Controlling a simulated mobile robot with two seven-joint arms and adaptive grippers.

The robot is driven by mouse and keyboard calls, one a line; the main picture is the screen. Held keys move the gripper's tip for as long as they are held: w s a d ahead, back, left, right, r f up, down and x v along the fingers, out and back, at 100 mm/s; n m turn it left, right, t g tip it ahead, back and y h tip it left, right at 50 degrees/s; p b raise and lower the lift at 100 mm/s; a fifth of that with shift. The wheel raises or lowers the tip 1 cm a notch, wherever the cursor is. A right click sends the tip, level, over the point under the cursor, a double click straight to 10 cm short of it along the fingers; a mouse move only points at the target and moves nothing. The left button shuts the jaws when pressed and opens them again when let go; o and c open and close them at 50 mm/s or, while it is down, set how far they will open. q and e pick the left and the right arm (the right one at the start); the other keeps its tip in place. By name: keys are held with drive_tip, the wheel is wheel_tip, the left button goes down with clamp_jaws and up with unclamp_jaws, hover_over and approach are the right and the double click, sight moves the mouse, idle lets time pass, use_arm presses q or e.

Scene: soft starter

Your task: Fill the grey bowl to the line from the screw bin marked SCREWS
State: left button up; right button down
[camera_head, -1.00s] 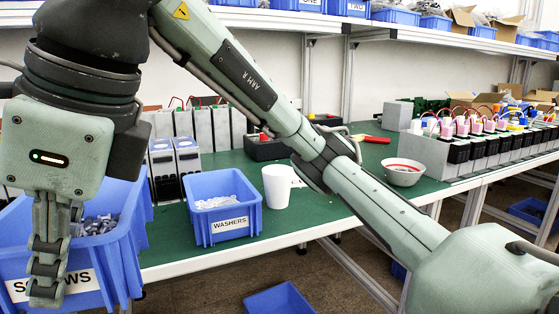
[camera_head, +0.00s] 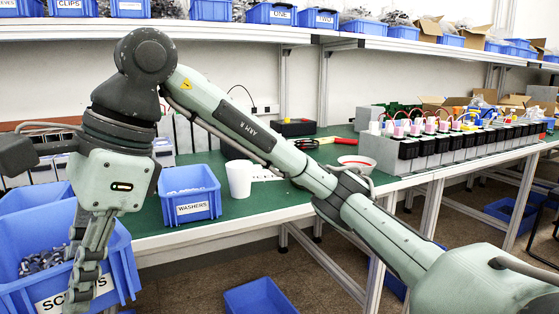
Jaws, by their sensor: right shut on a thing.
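The blue bin marked SCREWS (camera_head: 118,262) is at the lower left, with grey screws (camera_head: 42,261) inside. My right gripper (camera_head: 80,292) points down at the bin's front and is shut on its front wall. The fingers cover part of the label, and the fingertips' exact contact is hard to see. The small light grey bowl (camera_head: 355,166) stands on the green bench near its front edge, right of centre, with a red line inside. It is far from the gripper, and the forearm passes close in front. My left gripper is not in view.
A blue WASHERS bin (camera_head: 192,206) and a white cup (camera_head: 239,179) stand on the bench (camera_head: 290,198) between the screw bin and bowl. Grey units with black blocks (camera_head: 425,153) stand right of the bowl. A blue bin (camera_head: 259,297) is on the floor.

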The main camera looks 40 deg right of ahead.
drive_tip(key=w+d+f+n+g+h, duration=0.1)
drive_tip(key=w+d+f+n+g, duration=0.1)
drive_tip(key=d+f+n, duration=0.5)
drive_tip(key=w+d+f+n+g+h, duration=0.1)
drive_tip(key=w+d+f+n+g, duration=0.2)
drive_tip(key=d+f+n, duration=0.4)
wheel_tip(320, 180, down, 8)
drive_tip(key=shift+w+n+g+h, duration=0.3)
drive_tip(key=shift+w+n+h, duration=0.15)
drive_tip(key=shift+n, duration=0.75)
